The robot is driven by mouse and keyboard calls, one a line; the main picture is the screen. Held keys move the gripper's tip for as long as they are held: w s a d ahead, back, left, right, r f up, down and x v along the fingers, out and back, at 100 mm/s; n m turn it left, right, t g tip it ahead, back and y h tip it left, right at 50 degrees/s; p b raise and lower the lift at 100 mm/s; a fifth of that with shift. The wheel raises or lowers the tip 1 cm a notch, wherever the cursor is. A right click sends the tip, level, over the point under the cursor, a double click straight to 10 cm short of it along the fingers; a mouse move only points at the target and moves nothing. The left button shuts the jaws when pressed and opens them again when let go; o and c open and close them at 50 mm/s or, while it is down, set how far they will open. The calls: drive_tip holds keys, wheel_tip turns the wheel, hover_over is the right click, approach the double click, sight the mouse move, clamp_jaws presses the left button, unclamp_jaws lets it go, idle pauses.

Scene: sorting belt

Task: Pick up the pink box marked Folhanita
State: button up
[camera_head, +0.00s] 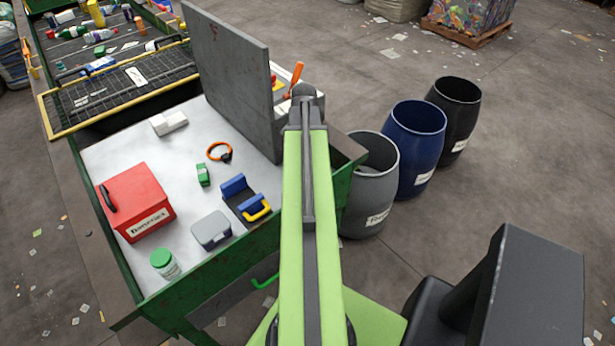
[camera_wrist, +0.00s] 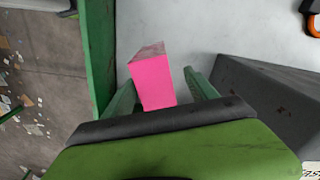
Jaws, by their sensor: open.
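The pink box (camera_wrist: 154,82) stands on the white table top in the wrist view, with its bright pink side facing me and a greyer top face. No lettering on it is readable. My gripper (camera_wrist: 160,86) is open, with its green fingers on either side of the box. The left finger is very close to the box, and whether it touches is unclear. A narrow gap shows at the right finger. In the head view the box and my fingers are hidden behind my arm and the upright grey panel.
The grey panel (camera_head: 228,75) stands close to the right of my gripper; it also shows in the wrist view (camera_wrist: 262,98). The table's green edge (camera_wrist: 97,50) is close on the left. Barrels (camera_head: 415,150) stand right of the table.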

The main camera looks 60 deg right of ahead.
drive_tip(key=f+b, duration=0.5)
drive_tip(key=shift+s+d+f, duration=0.2)
drive_tip(key=shift+s, duration=0.1)
drive_tip(key=shift+r, duration=0.2)
drive_tip(key=c, duration=1.4)
